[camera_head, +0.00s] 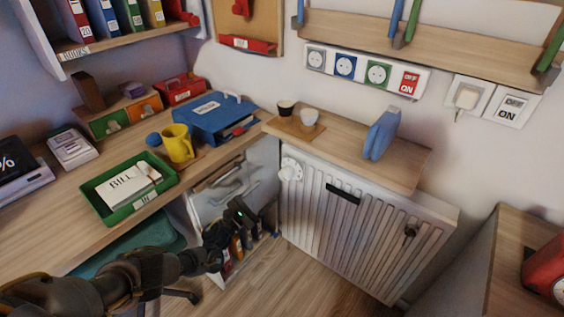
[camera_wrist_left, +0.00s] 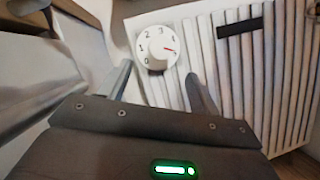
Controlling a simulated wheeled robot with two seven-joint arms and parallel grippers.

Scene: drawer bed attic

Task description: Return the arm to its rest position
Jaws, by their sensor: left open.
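My left arm (camera_head: 150,272) comes in from the lower left, stretched out low beside the desk. My left gripper (camera_head: 240,212) is in front of the drawer unit, near the left end of the radiator. In the left wrist view its fingers (camera_wrist_left: 158,88) are spread apart with nothing between them. The white radiator (camera_head: 340,215) stands beyond the fingers, with its numbered dial (camera_wrist_left: 157,47) just above the gap between them. The dial also shows in the head view (camera_head: 291,169). My right gripper is not in view.
The desk holds a green tray (camera_head: 108,212) with papers, a yellow mug (camera_head: 177,144) and a blue binder (camera_head: 215,116). An open drawer (camera_head: 224,186) with several items lies below it, close to my gripper. A wooden shelf (camera_head: 405,166) tops the radiator. Floor (camera_head: 290,285) shows clear in front.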

